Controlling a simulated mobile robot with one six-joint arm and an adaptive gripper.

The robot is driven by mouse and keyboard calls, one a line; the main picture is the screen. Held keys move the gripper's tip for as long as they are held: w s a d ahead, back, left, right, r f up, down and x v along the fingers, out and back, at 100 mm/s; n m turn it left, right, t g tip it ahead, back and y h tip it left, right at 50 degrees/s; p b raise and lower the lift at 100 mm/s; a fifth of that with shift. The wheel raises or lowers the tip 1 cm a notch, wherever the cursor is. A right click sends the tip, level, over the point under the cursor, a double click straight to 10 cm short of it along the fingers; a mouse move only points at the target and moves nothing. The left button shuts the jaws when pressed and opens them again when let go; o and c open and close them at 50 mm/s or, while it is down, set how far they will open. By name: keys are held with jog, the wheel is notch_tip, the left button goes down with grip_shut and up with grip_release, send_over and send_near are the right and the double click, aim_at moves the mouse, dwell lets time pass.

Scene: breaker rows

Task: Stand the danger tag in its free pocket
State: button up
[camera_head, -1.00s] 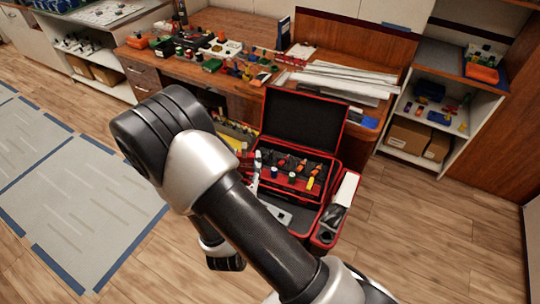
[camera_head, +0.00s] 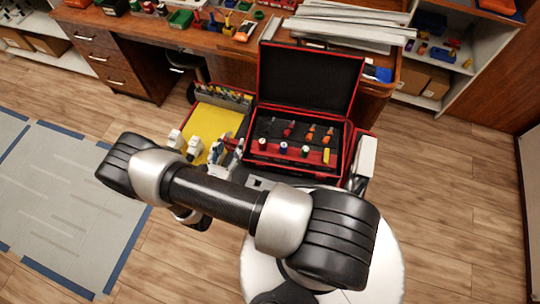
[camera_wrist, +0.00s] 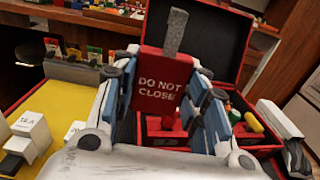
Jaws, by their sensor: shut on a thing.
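My gripper (camera_wrist: 164,72) is shut on the danger tag (camera_wrist: 160,88), a red plate with white "DO NOT CLOSE" lettering. A grey strip stands up from its top in the wrist view. In the head view my gripper (camera_head: 228,153) is at the front left of the open red and black toolbox (camera_head: 347,152), and I cannot make out the tag there. Red panels of the toolbox show behind and below the tag in the wrist view. The tag appears apart from them. I cannot tell which pocket is free.
A yellow tray (camera_head: 218,122) with white blocks (camera_head: 194,146) lies left of the toolbox. The toolbox holds several coloured tools, and its black lid (camera_head: 310,80) stands open behind. A cluttered wooden bench (camera_head: 215,45) is further back. Floor is clear at right.

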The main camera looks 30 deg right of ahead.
notch_tip(320, 180, down, 20)
jog(key=b, duration=0.8)
jog(key=shift+w, duration=0.15)
jog(key=shift+f, duration=0.1)
jog(key=o, duration=0.8)
